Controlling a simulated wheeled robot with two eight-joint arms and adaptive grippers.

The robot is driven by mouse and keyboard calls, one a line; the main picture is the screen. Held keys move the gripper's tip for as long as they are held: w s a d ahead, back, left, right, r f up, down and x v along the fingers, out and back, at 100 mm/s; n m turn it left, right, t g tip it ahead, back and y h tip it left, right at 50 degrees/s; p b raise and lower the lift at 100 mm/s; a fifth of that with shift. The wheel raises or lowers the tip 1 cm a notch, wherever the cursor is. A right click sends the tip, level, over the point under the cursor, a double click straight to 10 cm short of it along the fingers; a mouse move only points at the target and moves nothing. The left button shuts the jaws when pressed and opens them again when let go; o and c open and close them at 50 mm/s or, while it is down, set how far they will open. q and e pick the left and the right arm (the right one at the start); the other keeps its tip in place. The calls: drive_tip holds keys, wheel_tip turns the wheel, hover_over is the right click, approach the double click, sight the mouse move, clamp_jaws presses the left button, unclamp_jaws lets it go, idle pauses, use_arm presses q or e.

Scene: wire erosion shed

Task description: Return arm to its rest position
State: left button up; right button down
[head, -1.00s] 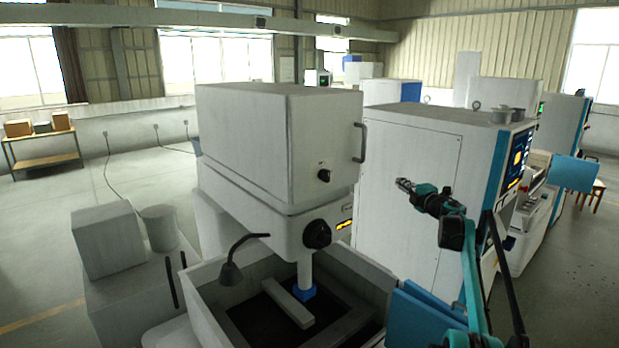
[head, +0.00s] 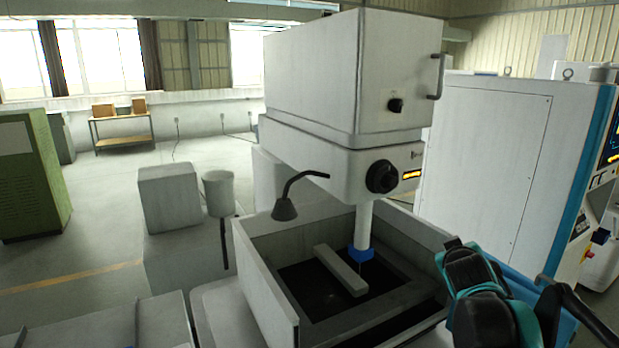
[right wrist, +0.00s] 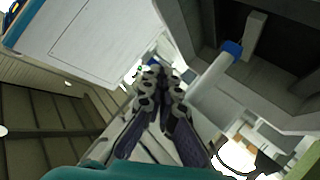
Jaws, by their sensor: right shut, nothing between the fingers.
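My right arm (head: 478,295), teal and black, shows in the head view at the lower right. It stands beside the right front corner of the open machine tank (head: 262,270). In the right wrist view my right gripper (right wrist: 161,78) is shut and empty, its dark fingers meeting near the middle. In the head view its fingertips cannot be made out clearly. My left gripper is in neither view.
The machine head (head: 335,80) with its blue-collared spindle (head: 362,252) stands over the tank. A black lamp (head: 285,208) bends over the tank's left side. A white cabinet (head: 485,165) stands at the right. Floor is open at the left.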

use_arm(q)
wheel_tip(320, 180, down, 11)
drive_tip(key=b, duration=0.9)
use_arm(e)
drive_tip(key=s+a+f+g+y, duration=0.1)
drive_tip(key=s+a+f+g, duration=0.1)
drive_tip(key=s+a+f, duration=0.3)
drive_tip(key=s+a+f+m+g+y, duration=0.1)
drive_tip(key=s+a+f, duration=0.4)
drive_tip(key=s+f, duration=0.7)
drive_tip(key=s+a+f+g+y, duration=0.2)
drive_tip(key=s+a+f, duration=0.3)
drive_tip(key=f, duration=1.3)
drive_tip(key=s+y, duration=0.1)
drive_tip(key=s, duration=0.3)
drive_tip(key=shift+m+g, duration=0.3)
drive_tip(key=shift+m, duration=0.1)
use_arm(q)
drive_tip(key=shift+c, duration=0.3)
